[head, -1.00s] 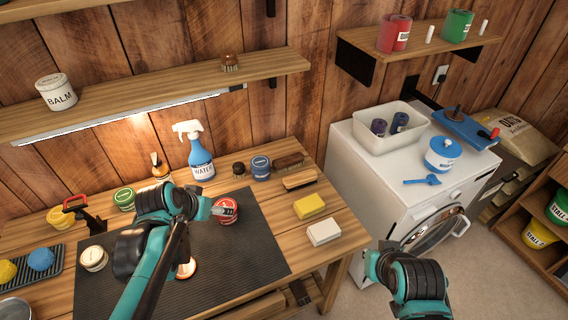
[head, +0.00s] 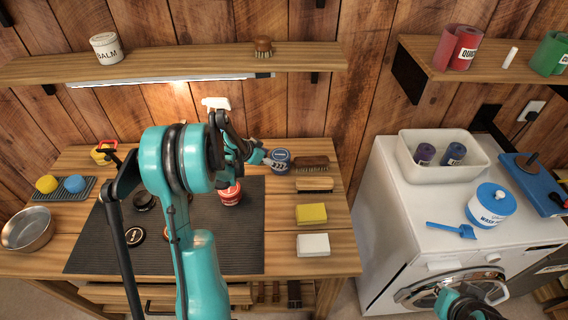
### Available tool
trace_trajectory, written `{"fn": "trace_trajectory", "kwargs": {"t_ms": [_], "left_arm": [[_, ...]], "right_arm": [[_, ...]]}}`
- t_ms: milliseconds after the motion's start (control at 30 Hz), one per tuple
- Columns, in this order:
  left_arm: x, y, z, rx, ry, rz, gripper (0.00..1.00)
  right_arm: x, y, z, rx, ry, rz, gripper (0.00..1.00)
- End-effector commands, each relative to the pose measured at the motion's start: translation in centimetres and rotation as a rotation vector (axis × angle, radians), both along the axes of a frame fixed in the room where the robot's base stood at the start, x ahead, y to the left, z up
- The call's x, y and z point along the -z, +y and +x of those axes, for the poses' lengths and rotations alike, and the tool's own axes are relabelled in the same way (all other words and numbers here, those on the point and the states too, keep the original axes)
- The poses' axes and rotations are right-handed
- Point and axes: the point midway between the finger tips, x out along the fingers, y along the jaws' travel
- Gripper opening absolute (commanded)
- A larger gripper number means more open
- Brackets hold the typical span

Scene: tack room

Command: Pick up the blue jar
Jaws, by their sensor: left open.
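The blue jar (head: 281,156), a small round blue pot with a dark label, stands upright at the back of the wooden workbench, right of the dark mat. My left gripper (head: 267,159) is open at the jar's left side, its fingers pointing right towards it. I cannot tell whether they touch it. My left arm crosses the mat and hides much of the bench's left half. My right gripper is out of view; only part of that arm shows at the bottom right.
A red tin (head: 231,194) stands on the mat (head: 245,235). A spray bottle (head: 216,103) is mostly hidden behind my arm. A shelf (head: 190,64) hangs above.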

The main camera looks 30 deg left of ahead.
Motion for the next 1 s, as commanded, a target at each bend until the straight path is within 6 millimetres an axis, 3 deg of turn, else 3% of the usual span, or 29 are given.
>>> {"fn": "trace_trajectory", "kwargs": {"t_ms": [300,567,600,800,1000], "left_arm": [[3.2,-1.3,2.8,0.003,0.001,0.000,0.73],[3.5,-1.5,3.3,-0.001,0.001,0.000,0.73],[3.5,-1.5,3.3,-0.001,0.001,0.000,0.71],[3.5,-1.5,3.3,0.000,0.001,-0.001,0.23],[3.5,-1.5,3.3,0.000,0.001,-0.001,0.23]], "right_arm": [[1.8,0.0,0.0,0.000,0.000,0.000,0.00],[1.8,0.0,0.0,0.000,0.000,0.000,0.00],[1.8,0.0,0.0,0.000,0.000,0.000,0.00],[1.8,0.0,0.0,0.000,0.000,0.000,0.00],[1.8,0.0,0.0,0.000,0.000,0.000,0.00]]}}
